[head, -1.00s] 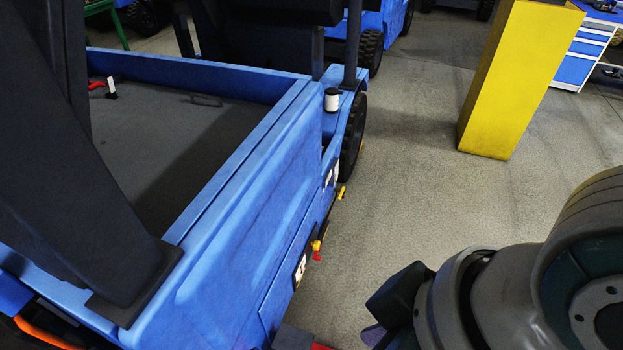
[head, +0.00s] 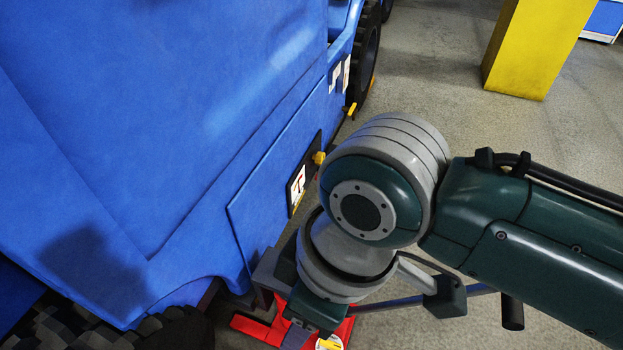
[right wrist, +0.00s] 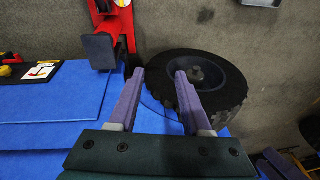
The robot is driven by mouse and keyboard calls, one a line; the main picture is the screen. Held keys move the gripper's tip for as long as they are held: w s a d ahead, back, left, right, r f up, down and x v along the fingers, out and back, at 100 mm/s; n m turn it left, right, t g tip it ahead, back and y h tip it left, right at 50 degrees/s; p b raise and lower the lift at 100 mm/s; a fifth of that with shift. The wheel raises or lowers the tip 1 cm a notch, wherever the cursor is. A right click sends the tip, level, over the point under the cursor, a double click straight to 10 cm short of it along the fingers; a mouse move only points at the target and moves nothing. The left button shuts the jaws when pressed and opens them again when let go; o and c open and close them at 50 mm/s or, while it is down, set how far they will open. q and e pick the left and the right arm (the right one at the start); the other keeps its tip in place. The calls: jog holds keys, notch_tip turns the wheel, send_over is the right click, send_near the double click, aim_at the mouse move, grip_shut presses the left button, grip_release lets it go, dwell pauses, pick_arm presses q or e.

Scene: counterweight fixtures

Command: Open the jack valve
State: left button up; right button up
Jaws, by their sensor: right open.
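A red jack (head: 258,328) stands on the floor beside the blue vehicle, low in the head view and partly hidden by my right arm. A round white and yellow part (head: 330,344) shows on it at the bottom edge. In the right wrist view the jack (right wrist: 124,22) is at the top, with a dark pad (right wrist: 99,50). I cannot make out the valve for certain. My right gripper (right wrist: 160,74) is open and empty, its purple fingers apart, with the jack ahead and to the left in that view. My left gripper is not in view.
The blue vehicle (head: 190,120) fills the left side. A yellow knob (head: 319,158) sits by a white label (head: 297,187) on its side. A black wheel (right wrist: 205,80) is close to my right fingers. A yellow pillar (head: 530,45) stands at the back right, with open floor before it.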

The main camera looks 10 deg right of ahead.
notch_tip(320, 180, down, 19)
jog(key=w+d+h+b, duration=0.1)
jog(key=w+d+b, duration=0.2)
jog(key=b, duration=1.2)
jog(key=h+b, duration=0.2)
jog(key=b, duration=1.2)
send_over(331, 344)
notch_tip(331, 344, down, 14)
jog(key=shift+n, duration=0.4)
notch_tip(331, 344, down, 10)
jog(key=b, duration=0.8)
jog(key=shift+b, duration=0.35)
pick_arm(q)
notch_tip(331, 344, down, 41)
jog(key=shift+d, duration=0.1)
pick_arm(e)
jog(key=shift+r, duration=0.1)
jog(key=shift+c, duration=0.3)
grip_shut()
